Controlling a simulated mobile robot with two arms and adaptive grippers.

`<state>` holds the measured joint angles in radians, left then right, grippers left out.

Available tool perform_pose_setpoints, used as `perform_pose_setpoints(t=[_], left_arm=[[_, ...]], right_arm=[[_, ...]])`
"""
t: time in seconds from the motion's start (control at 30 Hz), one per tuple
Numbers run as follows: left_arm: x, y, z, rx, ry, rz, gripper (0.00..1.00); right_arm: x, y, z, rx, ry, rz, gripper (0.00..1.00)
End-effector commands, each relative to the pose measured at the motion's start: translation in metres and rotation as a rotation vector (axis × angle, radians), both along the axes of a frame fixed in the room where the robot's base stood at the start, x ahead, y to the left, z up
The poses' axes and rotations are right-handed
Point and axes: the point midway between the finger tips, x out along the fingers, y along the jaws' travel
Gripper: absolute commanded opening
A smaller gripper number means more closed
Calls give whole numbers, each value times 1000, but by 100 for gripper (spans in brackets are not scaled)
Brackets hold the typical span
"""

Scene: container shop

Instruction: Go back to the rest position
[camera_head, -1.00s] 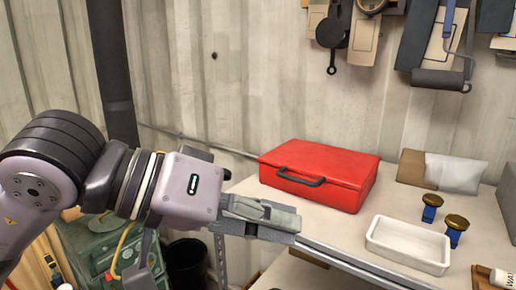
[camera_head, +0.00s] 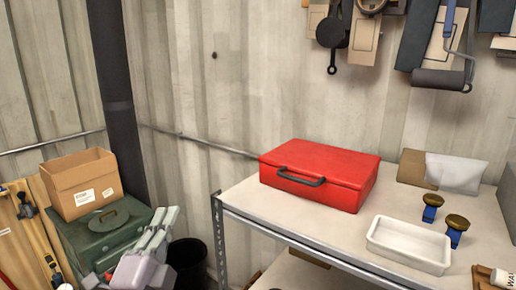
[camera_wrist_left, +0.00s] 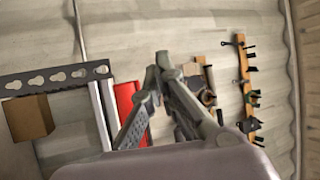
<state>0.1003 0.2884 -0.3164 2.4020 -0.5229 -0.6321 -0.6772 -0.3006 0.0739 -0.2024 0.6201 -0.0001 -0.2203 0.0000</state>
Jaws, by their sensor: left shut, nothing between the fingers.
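My left gripper (camera_head: 163,218) is low at the left of the head view, in front of the green metal box, its fingers pointing up. Its fingers are shut with nothing between them. In the left wrist view the fingertips (camera_wrist_left: 163,62) meet near the middle of the picture. Most of my left arm is out of the head view. My right gripper does not show.
A white shelf (camera_head: 236,195) holds a red case (camera_head: 318,172), a white tray (camera_head: 408,261) and two brass-topped blue items. A black bin (camera_head: 187,256) stands beside the shelf.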

Motion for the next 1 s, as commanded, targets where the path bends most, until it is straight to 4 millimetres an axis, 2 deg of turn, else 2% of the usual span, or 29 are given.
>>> perform_pose_setpoints(t=[0.03,0.1,0.17,0.2,0.3,0.4,0.5,0.6,0.77,0.83,1.0], left_arm=[[0,11,-40,-105,137,13,0],[-5,23,-93,-249,316,40,0],[-16,31,-137,-367,464,72,0],[-26,36,-166,-444,558,99,0],[-61,43,-233,-623,787,180,0],[-105,45,-288,-778,988,276,0],[-149,45,-327,-901,1154,373,0],[-192,42,-356,-999,1291,470,0],[-258,37,-386,-1122,1481,631,0],[-247,37,-408,-1115,1480,631,0],[-238,35,-463,-1104,1498,641,0]], right_arm=[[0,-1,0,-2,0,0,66],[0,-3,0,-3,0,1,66],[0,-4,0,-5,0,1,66],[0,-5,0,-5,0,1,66],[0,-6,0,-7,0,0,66],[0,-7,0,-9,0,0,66],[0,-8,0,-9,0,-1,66],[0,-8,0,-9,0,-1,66],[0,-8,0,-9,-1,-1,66],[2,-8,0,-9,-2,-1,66],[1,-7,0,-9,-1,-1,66]])
